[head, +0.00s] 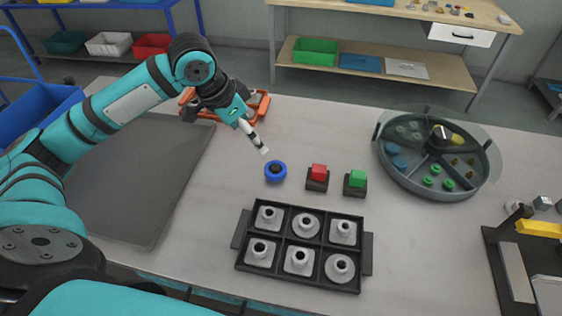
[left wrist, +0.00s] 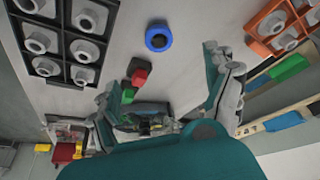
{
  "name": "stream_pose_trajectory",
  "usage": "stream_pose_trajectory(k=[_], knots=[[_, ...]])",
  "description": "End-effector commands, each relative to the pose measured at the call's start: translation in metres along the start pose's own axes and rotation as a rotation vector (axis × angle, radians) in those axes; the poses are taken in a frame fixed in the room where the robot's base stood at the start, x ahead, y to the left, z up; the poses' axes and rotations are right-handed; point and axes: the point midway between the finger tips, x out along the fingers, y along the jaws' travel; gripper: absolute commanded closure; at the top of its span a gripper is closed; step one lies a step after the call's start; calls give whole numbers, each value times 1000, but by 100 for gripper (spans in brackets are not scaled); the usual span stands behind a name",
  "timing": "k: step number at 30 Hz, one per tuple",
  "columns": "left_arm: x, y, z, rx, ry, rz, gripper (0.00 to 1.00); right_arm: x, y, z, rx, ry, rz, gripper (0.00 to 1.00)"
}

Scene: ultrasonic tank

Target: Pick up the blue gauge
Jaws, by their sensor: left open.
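The blue gauge (head: 275,171) is a small blue ring with a dark centre, lying on the table behind the black tray. In the left wrist view the blue gauge (left wrist: 159,38) lies beyond the fingertips, between the two fingers' directions. My left gripper (head: 262,147) is just behind and to the left of the gauge in the head view, above the table, apart from it. In the left wrist view my left gripper (left wrist: 166,72) has its fingers spread with nothing between them. My right gripper is not in view.
A black tray (head: 240,228) holds several grey fittings in front of the gauge. A red button block (head: 318,174) and a green one (head: 356,180) stand to its right. An orange rack (head: 262,112) is behind the gripper. A round divided tray (head: 440,190) stands at right.

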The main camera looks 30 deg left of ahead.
Motion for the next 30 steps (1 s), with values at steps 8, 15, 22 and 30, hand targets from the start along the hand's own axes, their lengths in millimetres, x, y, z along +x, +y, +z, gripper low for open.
stream_pose_trajectory(k=[8,15,22,30], knots=[[55,2,0,-2,-4,6,15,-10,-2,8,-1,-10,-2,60],[101,1,0,-2,-3,3,15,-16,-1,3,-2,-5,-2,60],[119,1,0,0,-2,2,15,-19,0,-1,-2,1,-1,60],[155,0,1,-1,-3,3,15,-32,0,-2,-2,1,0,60]])
